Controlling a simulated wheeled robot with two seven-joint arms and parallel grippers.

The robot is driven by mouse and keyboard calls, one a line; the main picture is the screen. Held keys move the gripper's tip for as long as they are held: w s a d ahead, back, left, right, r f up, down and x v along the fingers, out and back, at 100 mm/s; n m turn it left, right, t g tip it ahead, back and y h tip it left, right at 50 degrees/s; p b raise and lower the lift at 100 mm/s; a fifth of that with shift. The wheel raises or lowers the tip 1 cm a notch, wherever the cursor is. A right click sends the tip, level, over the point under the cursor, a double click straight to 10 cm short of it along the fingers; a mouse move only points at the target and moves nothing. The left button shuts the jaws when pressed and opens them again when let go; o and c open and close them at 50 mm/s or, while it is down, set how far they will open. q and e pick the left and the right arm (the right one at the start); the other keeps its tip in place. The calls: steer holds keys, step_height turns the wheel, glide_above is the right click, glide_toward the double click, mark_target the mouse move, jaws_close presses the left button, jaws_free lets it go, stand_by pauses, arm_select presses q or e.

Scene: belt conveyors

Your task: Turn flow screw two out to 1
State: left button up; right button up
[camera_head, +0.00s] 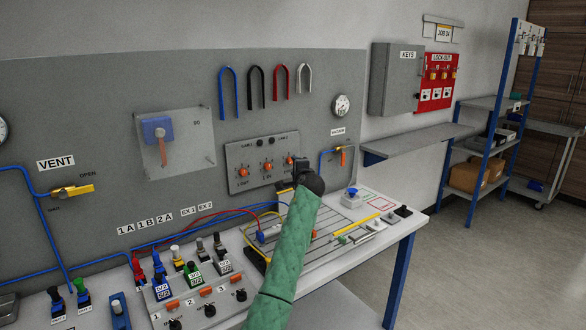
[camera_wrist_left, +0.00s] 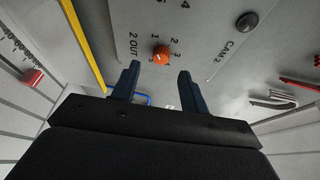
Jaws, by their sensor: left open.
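Flow screw two out is an orange knob (camera_wrist_left: 161,55) with a pale mark on top, on a grey plate with the label "2 OUT" and numbers around it. Which number its mark points to is too small to tell. My left gripper (camera_wrist_left: 160,71) is open, with its dark fingers spread to either side of the knob's line and the knob appearing just beyond the fingertips. In the head view my left gripper (camera_head: 303,165) is at the right end of the flow panel (camera_head: 252,150), close to the right orange knob. My right gripper is not in view.
Two other orange knobs (camera_head: 241,171) (camera_head: 267,167) sit left on the same panel. A vacuum valve (camera_head: 340,149) is on the wall to the right. Below is a bench with a wire rack (camera_head: 330,225), hoses and several switches (camera_head: 190,270).

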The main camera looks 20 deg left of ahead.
arm_select(q)
steer(key=shift+v, duration=1.45)
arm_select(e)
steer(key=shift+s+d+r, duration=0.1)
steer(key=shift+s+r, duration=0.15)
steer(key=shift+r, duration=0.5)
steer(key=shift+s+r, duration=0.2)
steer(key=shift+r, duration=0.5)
